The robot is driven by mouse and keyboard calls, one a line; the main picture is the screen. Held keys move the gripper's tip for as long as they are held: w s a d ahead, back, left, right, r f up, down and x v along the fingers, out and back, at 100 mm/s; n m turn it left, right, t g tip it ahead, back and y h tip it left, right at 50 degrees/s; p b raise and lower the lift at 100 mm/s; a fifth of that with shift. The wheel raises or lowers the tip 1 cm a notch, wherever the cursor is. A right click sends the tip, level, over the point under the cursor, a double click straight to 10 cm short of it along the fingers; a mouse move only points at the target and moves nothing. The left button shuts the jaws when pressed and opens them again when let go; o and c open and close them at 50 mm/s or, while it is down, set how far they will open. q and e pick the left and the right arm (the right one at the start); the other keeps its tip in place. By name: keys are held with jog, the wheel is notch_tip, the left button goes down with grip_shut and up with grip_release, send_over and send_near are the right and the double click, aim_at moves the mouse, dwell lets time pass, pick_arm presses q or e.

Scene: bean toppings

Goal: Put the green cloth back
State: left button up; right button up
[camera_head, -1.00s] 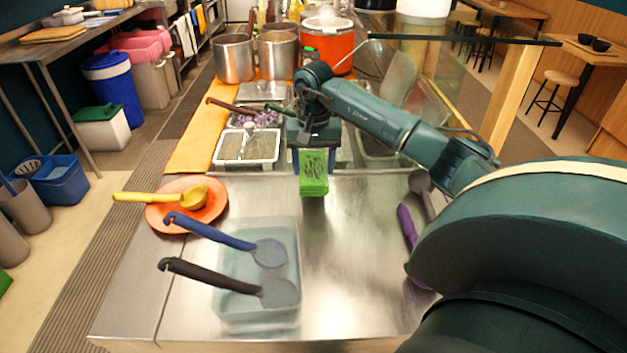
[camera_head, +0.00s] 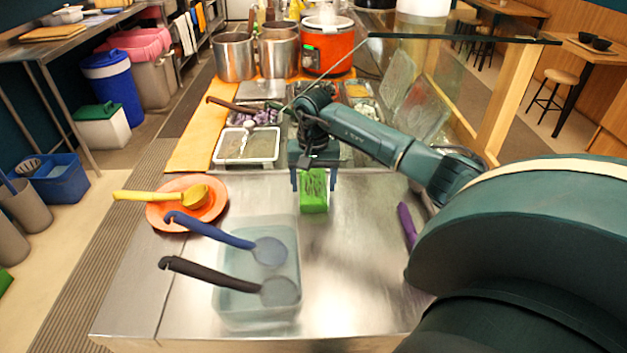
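The green cloth (camera_head: 314,194) is a small bright green block-like bundle with dark marks. It rests on the far part of the steel counter (camera_head: 350,270), near the edge of the food wells. My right gripper (camera_head: 314,184) is just above and behind it, pointing down. Its two fingers stand apart on either side of the cloth, with a visible gap to it. The cloth's upper end is partly hidden under the gripper. My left gripper is not in view.
A clear tub (camera_head: 235,313) holds a blue ladle (camera_head: 215,231) and a black ladle (camera_head: 215,275). An orange plate (camera_head: 160,214) with a yellow ladle (camera_head: 150,197) is at left. A purple-handled utensil (camera_head: 407,224) lies at right, partly hidden. The middle counter is clear.

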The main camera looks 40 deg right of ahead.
aim_at(314, 184)
jog(key=shift+o, duration=1)
jog(key=shift+r, duration=0.2)
notch_tip(314, 184, up, 12)
jog(key=shift+b, duration=0.45)
jog(key=shift+f, duration=0.1)
